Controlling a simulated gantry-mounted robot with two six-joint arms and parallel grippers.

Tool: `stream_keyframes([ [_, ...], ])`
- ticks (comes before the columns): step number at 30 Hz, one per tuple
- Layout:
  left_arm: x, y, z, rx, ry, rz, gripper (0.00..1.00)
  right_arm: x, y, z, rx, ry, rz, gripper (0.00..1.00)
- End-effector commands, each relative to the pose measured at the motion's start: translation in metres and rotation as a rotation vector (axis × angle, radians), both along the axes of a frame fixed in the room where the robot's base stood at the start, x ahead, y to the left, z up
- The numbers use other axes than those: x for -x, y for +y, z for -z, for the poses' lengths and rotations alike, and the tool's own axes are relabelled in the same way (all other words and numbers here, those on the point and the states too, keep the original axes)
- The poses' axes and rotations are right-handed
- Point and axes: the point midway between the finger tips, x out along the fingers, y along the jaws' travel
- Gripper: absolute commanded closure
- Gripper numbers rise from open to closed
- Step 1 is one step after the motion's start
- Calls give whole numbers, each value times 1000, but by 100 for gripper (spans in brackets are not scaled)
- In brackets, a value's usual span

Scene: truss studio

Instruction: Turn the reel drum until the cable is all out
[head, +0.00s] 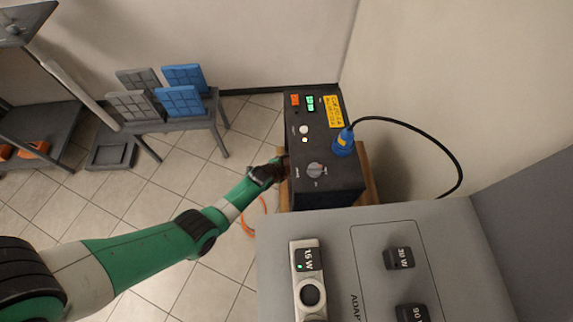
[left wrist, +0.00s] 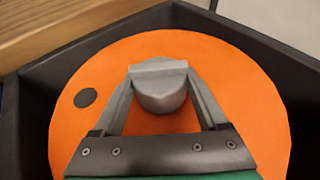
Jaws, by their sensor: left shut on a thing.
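The reel drum (left wrist: 238,85) is a flat orange disc set in a dark housing (left wrist: 30,100) in the left wrist view. It has a dark round spot (left wrist: 84,98) on its left side. A grey knob (left wrist: 160,97) stands on the disc. My left gripper (left wrist: 160,75) is shut on this knob, a finger on each side. In the head view my left gripper (head: 280,168) is at the left side of a black box (head: 335,175), and the drum itself is hidden. An orange cable (head: 263,205) hangs or lies in a curve below that box. My right gripper is not in view.
The box has a dial, switches and a blue plug (head: 343,142) with a black cable. A grey panel (head: 300,225) with adapters fills the lower right. A bench with grey and blue panels (head: 180,100) stands at back left. Tiled floor (head: 190,165) is open between.

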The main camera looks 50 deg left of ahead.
Motion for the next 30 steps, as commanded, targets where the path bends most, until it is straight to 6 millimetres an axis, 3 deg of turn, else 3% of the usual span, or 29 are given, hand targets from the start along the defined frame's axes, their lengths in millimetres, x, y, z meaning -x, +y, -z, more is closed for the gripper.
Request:
stream_keyframes([
  [21, 1, 0, 2, -83, -56, -3, 100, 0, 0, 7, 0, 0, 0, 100],
  [22, 1, 0, 2, -82, -55, -3, 21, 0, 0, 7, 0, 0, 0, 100],
  [26, 1, 0, 1, -82, -57, -2, 0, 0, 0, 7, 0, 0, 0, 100],
  [30, 1, 0, 1, -83, -57, -2, 0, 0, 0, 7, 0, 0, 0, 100],
])
